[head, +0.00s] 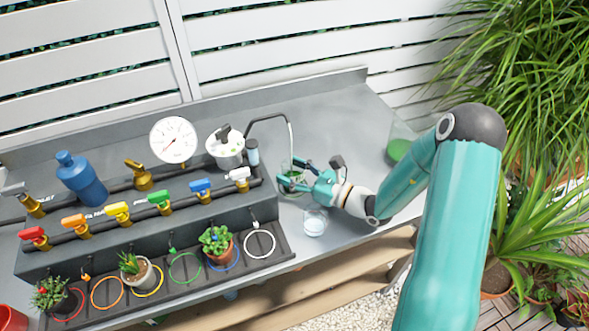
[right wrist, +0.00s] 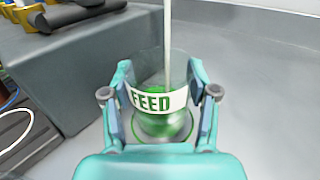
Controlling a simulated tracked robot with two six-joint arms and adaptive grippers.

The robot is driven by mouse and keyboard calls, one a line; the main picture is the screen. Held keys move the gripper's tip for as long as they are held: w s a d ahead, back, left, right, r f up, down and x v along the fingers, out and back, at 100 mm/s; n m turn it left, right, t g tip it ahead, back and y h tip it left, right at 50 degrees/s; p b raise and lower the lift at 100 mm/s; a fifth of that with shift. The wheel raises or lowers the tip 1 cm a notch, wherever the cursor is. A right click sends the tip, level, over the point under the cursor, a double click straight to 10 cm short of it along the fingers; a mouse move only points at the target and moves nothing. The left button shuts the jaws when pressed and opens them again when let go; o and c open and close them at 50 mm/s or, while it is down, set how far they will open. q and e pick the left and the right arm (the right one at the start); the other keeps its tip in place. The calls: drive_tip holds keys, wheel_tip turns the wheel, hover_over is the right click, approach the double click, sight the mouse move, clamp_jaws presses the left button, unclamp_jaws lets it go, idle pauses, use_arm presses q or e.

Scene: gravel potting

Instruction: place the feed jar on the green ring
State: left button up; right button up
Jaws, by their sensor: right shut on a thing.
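The feed jar (head: 291,180) is a clear glass with green in it and a white band reading FEED, which shows in the right wrist view (right wrist: 155,100). My right gripper (head: 297,177) is shut on it, one finger on each side. The jar is upright on or just above the grey bench, below the bent spout; I cannot tell if it touches the bench. The green ring (head: 184,268) lies on the dark front strip, to the left of the jar, with nothing on it. My left gripper is not in view.
A potted plant (head: 216,243) stands on the blue ring (head: 238,262), beside the green one; another (head: 138,270) is on the yellow ring. The white ring (head: 260,245) is empty. Coloured valves (head: 159,201) line the raised step.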

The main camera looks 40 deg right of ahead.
drive_tip(key=shift+f, duration=0.15)
drive_tip(key=o, duration=1.2)
drive_tip(key=shift+c, duration=0.2)
drive_tip(key=b+v, duration=0.1)
drive_tip(key=v, duration=1.1)
drive_tip(key=shift+b, duration=0.35)
drive_tip(key=shift+s, duration=0.1)
drive_tip(key=shift+r, duration=0.3)
